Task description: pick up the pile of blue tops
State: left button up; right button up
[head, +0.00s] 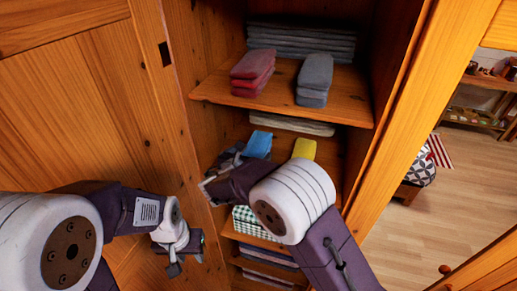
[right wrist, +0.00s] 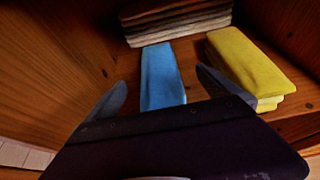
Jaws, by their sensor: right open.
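The blue tops (head: 259,144) lie on a middle shelf of the wooden wardrobe, left of a yellow pile. In the right wrist view the blue pile (right wrist: 160,75) sits straight ahead, between my two fingers; its near end is hidden by the gripper body. My right gripper (head: 222,163) is inside the wardrobe, close in front of the pile, and its fingers (right wrist: 165,92) are apart with nothing visibly held. My left gripper (head: 180,252) hangs outside, in front of the wardrobe's left door; its jaws are too small to judge.
The yellow pile (right wrist: 245,65) is close on the right of the blue one. A grey-brown folded stack (right wrist: 175,18) lies behind. The shelf above (head: 345,106) bears red (head: 253,70) and grey (head: 315,75) piles. A green checked item (head: 250,222) is below.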

aim_at(256, 145)
jog(key=shift+w+a+r+p, duration=0.1)
jog(key=shift+w+p, duration=0.15)
jog(key=shift+p, duration=0.4)
jog(key=shift+w+f, duration=0.15)
jog(key=shift+f, duration=0.05)
jog(key=p+x, duration=0.4)
jog(key=x, duration=0.1)
jog(key=shift+w, duration=0.35)
jog(key=shift+w+d+f, duration=0.25)
jog(key=shift+f, duration=0.1)
jog(key=shift+s+a, duration=0.2)
jog(key=shift+w+d, duration=0.1)
jog(key=shift+w, duration=0.05)
jog(key=c, duration=1.5)
pick_arm(q)
notch_tip(256, 145, up, 6)
jog(key=shift+s+a+r, duration=0.25)
jog(key=shift+s+a, duration=0.05)
jog(key=shift+s, duration=0.1)
pick_arm(e)
jog(key=c, duration=0.3)
